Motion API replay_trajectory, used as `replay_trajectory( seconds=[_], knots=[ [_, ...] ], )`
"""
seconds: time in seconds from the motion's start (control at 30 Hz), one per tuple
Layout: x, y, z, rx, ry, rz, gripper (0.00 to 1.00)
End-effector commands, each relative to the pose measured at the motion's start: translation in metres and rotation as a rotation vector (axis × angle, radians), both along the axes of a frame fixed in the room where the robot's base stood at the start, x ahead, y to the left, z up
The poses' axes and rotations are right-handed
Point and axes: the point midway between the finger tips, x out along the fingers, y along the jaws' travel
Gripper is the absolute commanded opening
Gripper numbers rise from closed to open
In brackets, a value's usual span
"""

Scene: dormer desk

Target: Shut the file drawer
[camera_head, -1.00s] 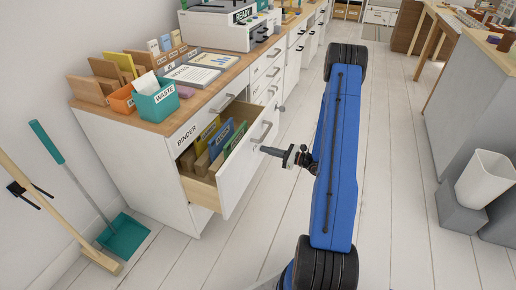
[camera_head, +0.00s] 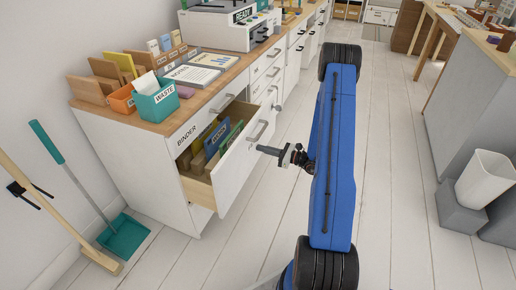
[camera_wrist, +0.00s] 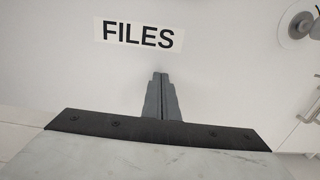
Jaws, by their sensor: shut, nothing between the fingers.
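The file drawer (camera_head: 237,170) is the lower drawer of the white cabinet and stands partly open, with folders showing inside. In the wrist view the "FILES" label (camera_wrist: 138,34) shows on the drawer front (camera_wrist: 215,75). In the wrist view the closed fingers (camera_wrist: 160,78) point at the white front just below and right of the label.
The cabinet top (camera_head: 150,124) holds a teal "WASTE" box (camera_head: 156,104), an orange box, boards and papers. A teal dustpan (camera_head: 123,236) and broom stand at the left. A white bin (camera_head: 486,178) is at the right. The floor right of the drawer is clear.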

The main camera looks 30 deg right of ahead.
Motion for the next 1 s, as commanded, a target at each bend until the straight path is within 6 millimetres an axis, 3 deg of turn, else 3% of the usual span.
replay_trajectory(
  seconds=[1.0],
  knots=[
    [0.052, 0.041, 0.000, -0.001, -0.001, 0.001, 0.00]
  ],
)
